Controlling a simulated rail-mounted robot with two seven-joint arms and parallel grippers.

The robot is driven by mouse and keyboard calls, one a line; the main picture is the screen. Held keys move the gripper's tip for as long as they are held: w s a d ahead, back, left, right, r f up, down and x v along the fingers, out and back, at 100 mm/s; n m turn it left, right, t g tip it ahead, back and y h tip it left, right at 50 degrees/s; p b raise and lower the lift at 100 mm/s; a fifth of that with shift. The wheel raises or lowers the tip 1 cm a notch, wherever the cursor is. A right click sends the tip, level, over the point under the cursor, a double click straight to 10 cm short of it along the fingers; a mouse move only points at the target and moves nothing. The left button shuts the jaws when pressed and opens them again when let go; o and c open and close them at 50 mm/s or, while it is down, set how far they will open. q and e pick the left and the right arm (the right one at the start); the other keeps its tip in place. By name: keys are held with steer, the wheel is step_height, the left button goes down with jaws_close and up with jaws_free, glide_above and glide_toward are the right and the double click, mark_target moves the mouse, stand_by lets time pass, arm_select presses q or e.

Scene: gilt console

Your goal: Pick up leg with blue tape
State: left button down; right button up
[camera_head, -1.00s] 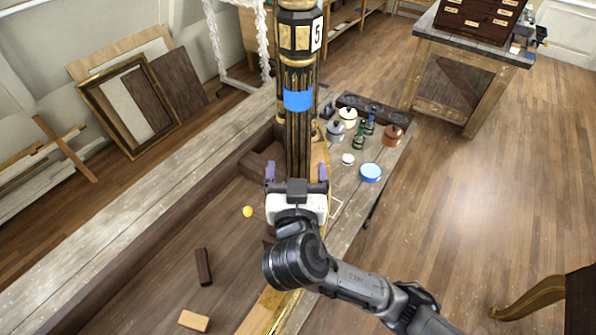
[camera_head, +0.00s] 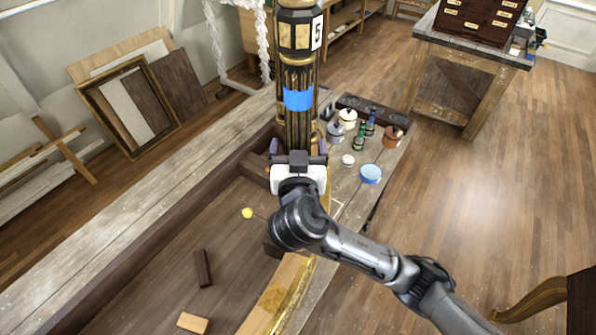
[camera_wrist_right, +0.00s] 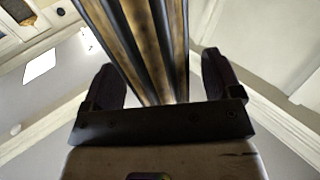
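The leg with blue tape (camera_head: 298,130) is a dark, fluted, gilt-trimmed column. It stands upright in the middle of the head view, with a blue band (camera_head: 298,99) and a "5" label (camera_head: 317,32) above it. My right gripper (camera_head: 299,149) is at the leg's lower visible part, below the tape. In the right wrist view, the leg (camera_wrist_right: 150,45) runs between the two open fingers, with gaps visible at both sides. My gripper and arm hide the leg's lower end. My left gripper is not in view.
The leg rises over a long wooden bench (camera_head: 130,212) with a recessed dark bed. Jars, small bottles and a blue-rimmed lid (camera_head: 370,174) stand right of the leg. A dark block (camera_head: 202,268), a light block (camera_head: 193,323) and a yellow ball (camera_head: 247,213) lie in the bed.

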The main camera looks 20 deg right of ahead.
mark_target(298, 142)
steer(key=c, duration=1)
steer(key=shift+r, duration=0.1)
steer(key=shift+c, duration=0.3)
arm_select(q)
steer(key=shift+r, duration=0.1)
arm_select(e)
steer(key=shift+r, duration=0.1)
